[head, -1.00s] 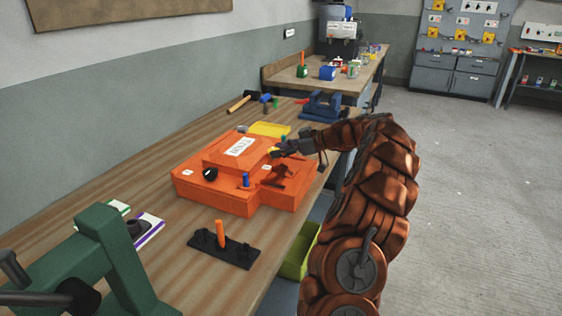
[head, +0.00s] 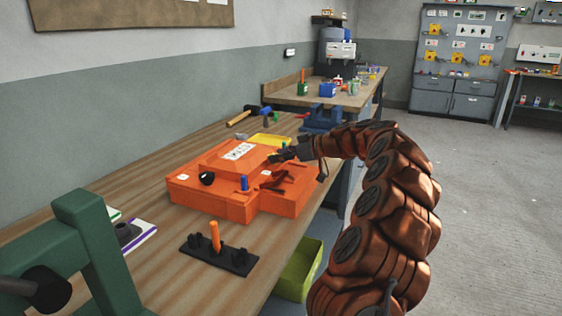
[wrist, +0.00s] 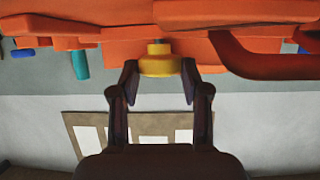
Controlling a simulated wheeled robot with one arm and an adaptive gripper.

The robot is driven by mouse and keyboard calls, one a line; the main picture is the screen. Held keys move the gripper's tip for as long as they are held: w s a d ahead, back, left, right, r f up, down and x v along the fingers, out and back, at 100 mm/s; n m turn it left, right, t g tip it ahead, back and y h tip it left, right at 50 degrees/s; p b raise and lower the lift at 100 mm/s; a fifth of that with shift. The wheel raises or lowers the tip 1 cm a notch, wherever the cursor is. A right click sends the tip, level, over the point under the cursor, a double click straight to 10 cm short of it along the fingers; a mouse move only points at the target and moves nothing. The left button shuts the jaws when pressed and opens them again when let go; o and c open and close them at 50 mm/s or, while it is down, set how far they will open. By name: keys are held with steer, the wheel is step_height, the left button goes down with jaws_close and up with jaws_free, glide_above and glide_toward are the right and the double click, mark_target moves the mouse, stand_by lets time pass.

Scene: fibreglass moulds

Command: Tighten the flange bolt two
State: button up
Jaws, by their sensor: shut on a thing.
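The orange mould (head: 215,195) sits on the workbench, with a black knob, a blue bolt (head: 244,183) and a red lever-like part (head: 278,180) on it. My gripper (head: 282,155) is at the mould's right rear side. In the wrist view my gripper (wrist: 160,80) is shut on a yellow bolt head (wrist: 160,63), one finger on each side, just off the orange flange (wrist: 110,40). A teal bolt (wrist: 80,63) hangs to its left in that view, and a blue one (wrist: 22,53) farther left. No number shows, so I cannot tell which is bolt two.
A black holder with an orange peg (head: 214,238) lies in front of the mould. A green stand (head: 95,255) is at the near left. A yellow tray (head: 270,140), a hammer and a blue vise (head: 322,118) lie behind. A red curved bar (wrist: 260,65) is close to the right finger.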

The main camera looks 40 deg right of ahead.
steer(key=shift+s+a+f+m+t+h+b, duration=0.1)
steer(key=shift+a+m+t+h+b, duration=0.1)
steer(key=shift+m+h+b, duration=0.4)
steer(key=shift+a+f+m+t+h+b, duration=0.1)
steer(key=shift+m+t+h+b, duration=0.15)
steer(key=shift+b, duration=0.55)
steer(key=shift+r+m+h+b, duration=0.2)
steer(key=shift+m+h+b, duration=0.45)
steer(key=shift+h+b, duration=0.15)
steer(key=o, duration=1.1)
steer(key=shift+s, duration=0.1)
steer(key=v, duration=1.2)
steer(key=shift+f, duration=0.1)
